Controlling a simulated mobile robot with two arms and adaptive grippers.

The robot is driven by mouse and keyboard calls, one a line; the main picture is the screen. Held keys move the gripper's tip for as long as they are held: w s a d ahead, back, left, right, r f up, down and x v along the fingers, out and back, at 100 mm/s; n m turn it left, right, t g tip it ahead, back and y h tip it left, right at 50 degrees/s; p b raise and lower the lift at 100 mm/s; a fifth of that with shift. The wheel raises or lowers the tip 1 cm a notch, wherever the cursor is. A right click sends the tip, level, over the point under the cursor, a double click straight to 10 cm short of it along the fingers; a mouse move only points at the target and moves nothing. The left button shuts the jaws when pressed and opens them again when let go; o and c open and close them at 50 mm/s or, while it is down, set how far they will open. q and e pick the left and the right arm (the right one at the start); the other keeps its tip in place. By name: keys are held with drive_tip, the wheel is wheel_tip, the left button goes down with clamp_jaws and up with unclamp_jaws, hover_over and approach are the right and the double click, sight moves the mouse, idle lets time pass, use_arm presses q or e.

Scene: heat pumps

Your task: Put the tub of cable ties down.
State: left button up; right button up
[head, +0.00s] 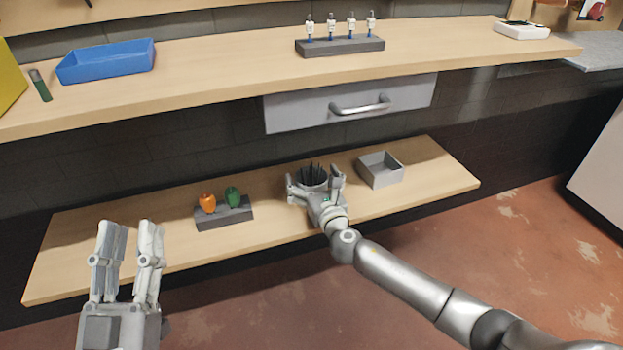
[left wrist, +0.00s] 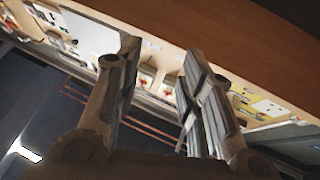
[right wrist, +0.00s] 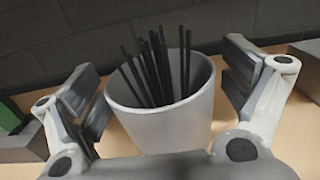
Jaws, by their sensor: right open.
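The tub of cable ties (right wrist: 165,125) is a light grey round cup with several black ties (right wrist: 158,70) standing in it. It stands upright on the lower wooden shelf, where the head view shows it partly hidden behind my right gripper (head: 316,180). In the right wrist view my right gripper (right wrist: 165,95) is open, with one finger on each side of the tub and a visible gap to each side. My left gripper (head: 131,240) is open and empty, in front of the lower shelf's left part; its fingers also show in the left wrist view (left wrist: 160,65).
On the lower shelf (head: 130,215), a dark block with an orange and a green piece (head: 225,215) stands left of the tub, and an open grey box (head: 380,170) right of it. A drawer (head: 300,108) with a handle hangs above. The upper shelf holds a blue tray (head: 107,62).

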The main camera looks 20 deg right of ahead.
sight(317, 189)
drive_tip(key=shift+r, duration=0.15)
drive_tip(key=s+p, duration=0.1)
drive_tip(key=s, duration=0.4)
drive_tip(key=shift+p, duration=0.3)
drive_tip(key=s+a+r+m+g+y+p, duration=0.1)
drive_tip(key=s+a+m+g, duration=0.35)
drive_tip(key=s+m, duration=1.15)
use_arm(q)
wheel_tip(317, 189, down, 12)
drive_tip(key=w+a+g+y, duration=0.1)
drive_tip(key=g+y, duration=0.1)
drive_tip(key=g, duration=0.5)
drive_tip(key=shift+w+a+y, duration=0.15)
drive_tip(key=shift+w+y, duration=0.1)
drive_tip(key=shift+y, duration=0.05)
use_arm(e)
drive_tip(key=s+a+r+m+t+y, duration=0.1)
drive_tip(key=s+r+m, duration=0.4)
drive_tip(key=m, duration=1.2)
drive_tip(key=shift+r+m+t+y, duration=0.45)
drive_tip(key=shift+r+t, duration=0.2)
drive_tip(key=shift+r, duration=0.25)
